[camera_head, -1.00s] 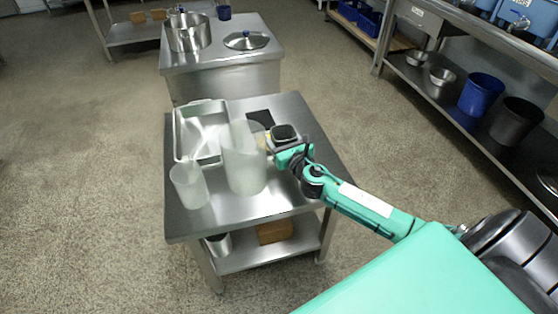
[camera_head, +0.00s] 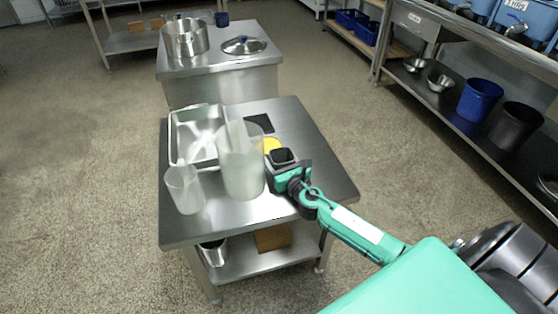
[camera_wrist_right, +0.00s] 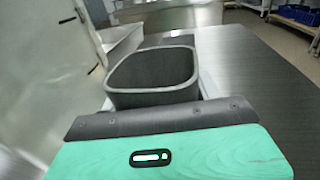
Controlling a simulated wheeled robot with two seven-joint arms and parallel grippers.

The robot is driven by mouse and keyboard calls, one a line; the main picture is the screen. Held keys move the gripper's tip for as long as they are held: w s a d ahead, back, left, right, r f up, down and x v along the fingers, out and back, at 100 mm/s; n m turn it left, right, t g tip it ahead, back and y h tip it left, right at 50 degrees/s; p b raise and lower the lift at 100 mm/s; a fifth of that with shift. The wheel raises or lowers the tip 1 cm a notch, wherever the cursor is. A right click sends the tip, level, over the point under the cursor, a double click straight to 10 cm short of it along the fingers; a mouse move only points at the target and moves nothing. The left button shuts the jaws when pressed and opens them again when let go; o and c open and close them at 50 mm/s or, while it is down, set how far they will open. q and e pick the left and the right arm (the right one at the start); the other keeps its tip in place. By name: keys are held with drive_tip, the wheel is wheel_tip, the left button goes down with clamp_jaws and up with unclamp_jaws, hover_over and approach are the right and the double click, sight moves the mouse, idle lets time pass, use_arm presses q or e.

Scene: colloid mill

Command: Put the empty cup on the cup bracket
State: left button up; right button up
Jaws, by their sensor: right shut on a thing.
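My right gripper (camera_head: 277,172) is over the near table, just right of the tall translucent pitcher (camera_head: 240,172). It is shut on a dark, open-topped, roughly square cup (camera_head: 283,157). In the right wrist view the cup (camera_wrist_right: 152,75) is upright with its rounded rim facing up, and its inside looks empty. Its lower part and my fingertips are hidden. A yellow thing (camera_head: 271,144) shows partly behind the gripper. I cannot make out a cup bracket for certain. My left gripper is not in view.
A smaller translucent beaker (camera_head: 186,192) and a metal tray (camera_head: 172,140) stand on the steel table (camera_head: 310,160). A black square (camera_head: 260,123) lies at its back. The right side of the tabletop is clear. A second steel table (camera_head: 225,60) holds a pot (camera_head: 186,42) and lid.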

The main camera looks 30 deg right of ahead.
drive_tip(key=o, duration=0.7)
drive_tip(key=shift+f, duration=0.1)
